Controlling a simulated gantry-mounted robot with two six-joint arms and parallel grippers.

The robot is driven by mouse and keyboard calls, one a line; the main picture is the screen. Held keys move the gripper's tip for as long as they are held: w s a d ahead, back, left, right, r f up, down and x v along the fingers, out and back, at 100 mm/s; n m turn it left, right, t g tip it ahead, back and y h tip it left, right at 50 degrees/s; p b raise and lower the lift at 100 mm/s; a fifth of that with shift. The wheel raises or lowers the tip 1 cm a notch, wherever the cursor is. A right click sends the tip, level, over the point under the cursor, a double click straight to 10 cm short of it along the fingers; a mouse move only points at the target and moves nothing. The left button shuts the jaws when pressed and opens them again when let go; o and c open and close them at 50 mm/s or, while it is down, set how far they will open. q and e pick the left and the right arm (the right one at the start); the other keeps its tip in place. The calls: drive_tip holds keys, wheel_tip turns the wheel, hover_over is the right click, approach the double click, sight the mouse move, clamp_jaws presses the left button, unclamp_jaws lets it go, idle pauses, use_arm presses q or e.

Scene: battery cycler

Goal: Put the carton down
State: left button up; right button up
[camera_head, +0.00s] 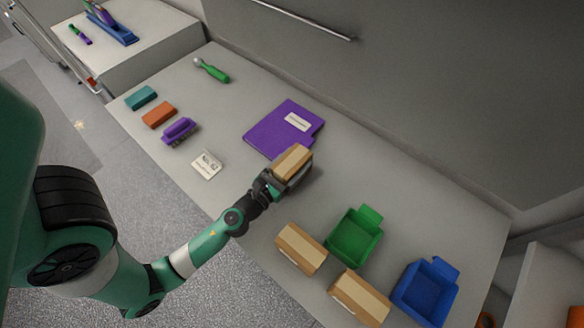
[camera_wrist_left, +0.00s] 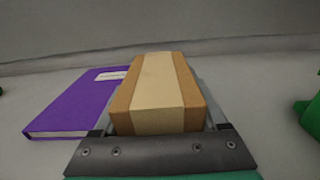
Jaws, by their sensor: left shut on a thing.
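A brown carton (camera_head: 293,161) with a pale tape band is held in my left gripper (camera_head: 284,174), at the near right corner of a purple folder. In the left wrist view the carton (camera_wrist_left: 158,88) sits between the two fingers of the left gripper (camera_wrist_left: 160,120), which is shut on its sides. I cannot tell whether its underside touches the table. Two similar cartons stand on the table (camera_head: 225,115) near the front edge, one left (camera_head: 301,248) and one right (camera_head: 358,297). My right gripper is not in view.
The purple folder (camera_head: 277,127) lies beside the held carton. A green bin (camera_head: 354,236) and a blue bin (camera_head: 426,291) stand to the right. A white card (camera_head: 207,165), purple brush (camera_head: 178,131), orange block (camera_head: 159,114), teal block (camera_head: 141,98) and green-handled tool (camera_head: 213,71) lie left.

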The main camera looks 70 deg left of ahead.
sight(295, 157)
use_arm(q)
clamp_jaws()
drive_tip(key=shift+r+p, duration=0.55)
drive_tip(key=shift+r, duration=0.05)
wheel_tip(295, 157, up, 2)
drive_tip(key=shift+r+p, duration=0.15)
drive_tip(key=shift+p, duration=1)
drive_tip(key=s+r+p, duration=0.1)
drive_tip(key=r, duration=0.1)
drive_tip(key=s+d+r+p, duration=0.1)
drive_tip(key=s+r+p, duration=0.2)
drive_tip(key=r, duration=0.1)
drive_tip(key=shift+s+d+r, duration=0.1)
drive_tip(key=shift+s+d, duration=0.2)
drive_tip(key=s+d+r+b, duration=0.1)
drive_tip(key=s+d+r, duration=0.2)
drive_tip(key=s, duration=0.5)
drive_tip(key=shift+s+r+b, duration=0.2)
drive_tip(key=shift+s+b, duration=0.1)
